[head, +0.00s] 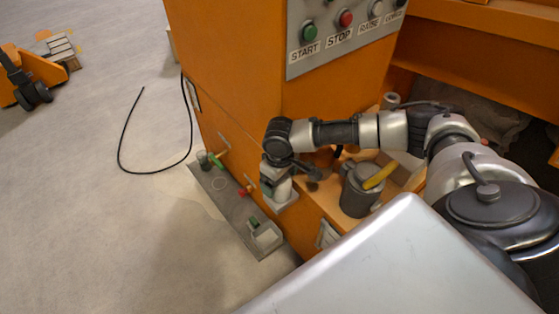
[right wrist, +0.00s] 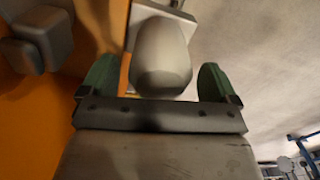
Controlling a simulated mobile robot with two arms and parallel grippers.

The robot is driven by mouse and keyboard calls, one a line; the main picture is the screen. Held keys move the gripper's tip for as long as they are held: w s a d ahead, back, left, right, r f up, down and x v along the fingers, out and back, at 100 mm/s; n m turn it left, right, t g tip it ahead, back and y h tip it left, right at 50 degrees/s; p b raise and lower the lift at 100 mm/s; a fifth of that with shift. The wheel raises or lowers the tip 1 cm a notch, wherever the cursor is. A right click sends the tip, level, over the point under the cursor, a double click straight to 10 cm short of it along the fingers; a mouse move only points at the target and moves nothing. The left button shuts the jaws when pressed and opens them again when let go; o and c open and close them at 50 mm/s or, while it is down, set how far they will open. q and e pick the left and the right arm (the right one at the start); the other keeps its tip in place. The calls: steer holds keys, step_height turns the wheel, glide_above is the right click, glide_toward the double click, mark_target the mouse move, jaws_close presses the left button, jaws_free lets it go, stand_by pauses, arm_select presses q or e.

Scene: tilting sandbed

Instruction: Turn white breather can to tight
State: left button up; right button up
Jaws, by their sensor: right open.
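The white breather can (right wrist: 162,55) shows in the right wrist view as a pale, rounded body in front of a white plate (right wrist: 165,10). My right gripper (right wrist: 157,80) is open, with one green fingertip on each side of the can. The arm hides most of the can there, and any tight mark cannot be made out. My left gripper is not in view.
A grey pot (head: 360,191) with a yellow handle stands on the orange ledge close to my right forearm. A low grey tray (head: 232,207) with small fittings lies along the cabinet's foot. A black cable (head: 121,140) curves over open floor at left.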

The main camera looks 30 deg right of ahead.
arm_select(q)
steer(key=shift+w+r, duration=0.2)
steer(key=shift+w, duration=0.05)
arm_select(e)
steer(key=shift+f, duration=0.4)
steer(key=shift+c, duration=0.5)
